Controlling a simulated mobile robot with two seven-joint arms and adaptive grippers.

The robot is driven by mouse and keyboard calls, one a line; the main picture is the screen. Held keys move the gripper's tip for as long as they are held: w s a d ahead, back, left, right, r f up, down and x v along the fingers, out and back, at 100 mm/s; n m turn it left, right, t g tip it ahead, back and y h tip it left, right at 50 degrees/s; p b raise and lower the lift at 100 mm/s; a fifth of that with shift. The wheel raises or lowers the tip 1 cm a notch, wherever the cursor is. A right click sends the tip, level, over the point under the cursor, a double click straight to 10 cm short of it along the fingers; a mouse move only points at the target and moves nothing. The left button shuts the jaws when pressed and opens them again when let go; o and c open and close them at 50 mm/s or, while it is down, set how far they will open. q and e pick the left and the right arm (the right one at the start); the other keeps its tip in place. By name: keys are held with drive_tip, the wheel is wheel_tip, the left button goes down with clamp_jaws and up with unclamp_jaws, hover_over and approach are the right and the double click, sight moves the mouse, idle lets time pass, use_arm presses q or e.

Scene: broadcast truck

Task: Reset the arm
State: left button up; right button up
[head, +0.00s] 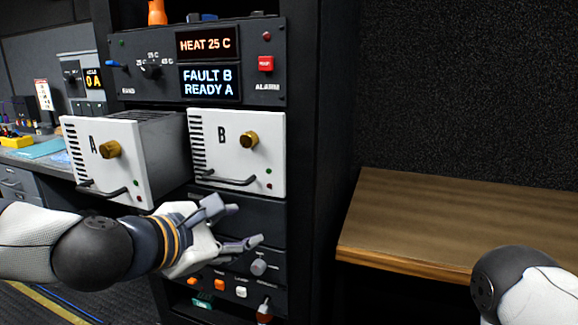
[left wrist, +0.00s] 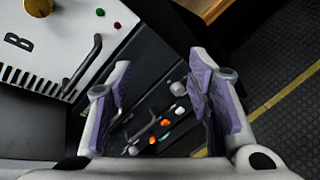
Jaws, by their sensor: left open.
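My left gripper (head: 238,224) is open and empty in the head view, in front of the dark panel below the two white modules. In the left wrist view its two fingers (left wrist: 158,75) stand wide apart with nothing between them. Module A (head: 128,165) sticks out of the rack at the left, showing its grey side. Module B (head: 236,160) sits to its right, with a brass knob (head: 248,139) and a black handle; its front also shows in the left wrist view (left wrist: 60,45). My right arm (head: 520,288) enters at the lower right; its gripper is out of view.
The upper panel's displays (head: 207,80) read HEAT 25 C, FAULT B and READY A. Below my left gripper are a grey knob (head: 259,267) and coloured buttons (head: 219,285). A wooden shelf (head: 450,225) at the right is bare. A cluttered desk (head: 35,158) stands at the left.

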use_arm(q)
drive_tip(key=s+f+m+g+y, duration=0.1)
drive_tip(key=s+f+m+g, duration=0.35)
drive_tip(key=s+f, duration=0.7)
drive_tip(key=s+f+m+g+y, duration=0.1)
drive_tip(key=s+f+m+g, duration=0.4)
drive_tip(key=f, duration=1.1)
drive_tip(key=s+a+f+m+g+y, duration=0.1)
drive_tip(key=s+a+f+m, duration=0.2)
drive_tip(key=s, duration=0.5)
drive_tip(key=s+a+f+m+g+y, duration=0.1)
drive_tip(key=s+a+f+m+g, duration=0.1)
drive_tip(key=s+a+m, duration=0.3)
drive_tip(key=s+a+f+m+g+y, duration=0.1)
drive_tip(key=s+a+f+m+y, duration=0.1)
drive_tip(key=s, duration=1.1)
drive_tip(key=a+f+m, duration=0.1)
drive_tip(key=a+m, duration=0.1)
drive_tip(key=a, duration=0.1)
drive_tip(key=shift+a+f, duration=0.3)
drive_tip(key=shift+g, duration=0.25)
drive_tip(key=shift+c, duration=0.5)
